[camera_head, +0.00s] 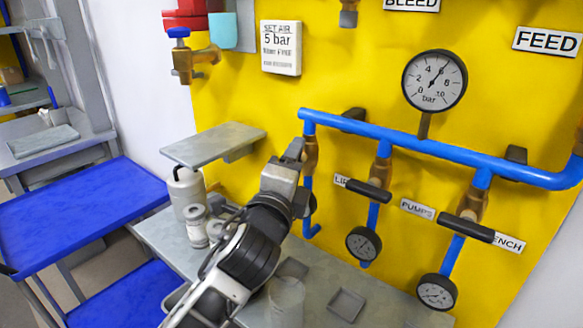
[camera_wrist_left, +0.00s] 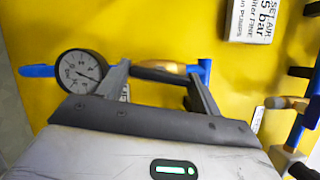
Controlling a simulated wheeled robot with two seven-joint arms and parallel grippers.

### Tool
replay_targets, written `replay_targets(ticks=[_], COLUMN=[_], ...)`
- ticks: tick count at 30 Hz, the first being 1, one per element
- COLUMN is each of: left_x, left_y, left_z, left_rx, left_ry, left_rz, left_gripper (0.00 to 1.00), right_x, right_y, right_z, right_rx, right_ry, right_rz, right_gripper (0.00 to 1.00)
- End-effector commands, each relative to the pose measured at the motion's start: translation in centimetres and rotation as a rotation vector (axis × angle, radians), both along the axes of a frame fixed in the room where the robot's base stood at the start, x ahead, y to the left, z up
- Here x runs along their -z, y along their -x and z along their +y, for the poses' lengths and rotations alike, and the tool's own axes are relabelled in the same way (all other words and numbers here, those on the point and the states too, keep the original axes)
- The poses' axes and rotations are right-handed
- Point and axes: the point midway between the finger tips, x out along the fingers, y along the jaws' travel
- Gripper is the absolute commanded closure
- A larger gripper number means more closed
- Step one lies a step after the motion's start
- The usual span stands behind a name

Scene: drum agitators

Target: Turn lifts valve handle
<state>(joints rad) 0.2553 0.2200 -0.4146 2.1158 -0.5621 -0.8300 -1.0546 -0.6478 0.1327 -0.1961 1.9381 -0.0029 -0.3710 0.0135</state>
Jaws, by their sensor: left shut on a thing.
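My left gripper (camera_head: 294,152) is at the leftmost valve of the blue manifold and hides most of it in the head view. In the left wrist view, the fingers of the left gripper (camera_wrist_left: 158,88) stand on either side of the black lifts valve handle (camera_wrist_left: 158,76) and are shut on it. The handle lies crosswise between the fingers, by a brass valve body (camera_wrist_left: 178,68) on a blue pipe. That brass body also shows in the head view (camera_head: 310,155). The lifts label (camera_head: 340,181) is partly covered. My right gripper is not in view.
The second handle (camera_head: 367,190) and third handle (camera_head: 465,229) sit to the right, with the pumps label (camera_head: 417,209) between them. Small gauges (camera_head: 363,244) hang below. A large gauge (camera_head: 434,80) stands above the pipe. A grey shelf (camera_head: 215,143) and white canister (camera_head: 186,193) are left of my arm.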

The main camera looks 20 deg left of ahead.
Motion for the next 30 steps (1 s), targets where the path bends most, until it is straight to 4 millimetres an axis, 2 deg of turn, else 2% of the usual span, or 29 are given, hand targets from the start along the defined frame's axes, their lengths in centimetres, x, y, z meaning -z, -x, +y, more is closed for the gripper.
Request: replay_targets(ticks=[12,29,30], left_x=[-0.09,-0.1,-0.1], left_y=[0.01,0.0,0.0], left_z=[-0.01,0.01,0.01], left_rx=[-0.001,-0.001,-0.001], left_ry=[0.177,0.202,0.201], left_rz=[0.064,0.073,0.073], left_gripper=[0.57,0.57,0.23], right_x=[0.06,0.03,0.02], right_y=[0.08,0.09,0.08], right_z=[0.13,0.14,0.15], right_rx=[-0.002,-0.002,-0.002], right_ry=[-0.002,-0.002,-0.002], right_rz=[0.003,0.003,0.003], right_gripper=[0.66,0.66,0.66])
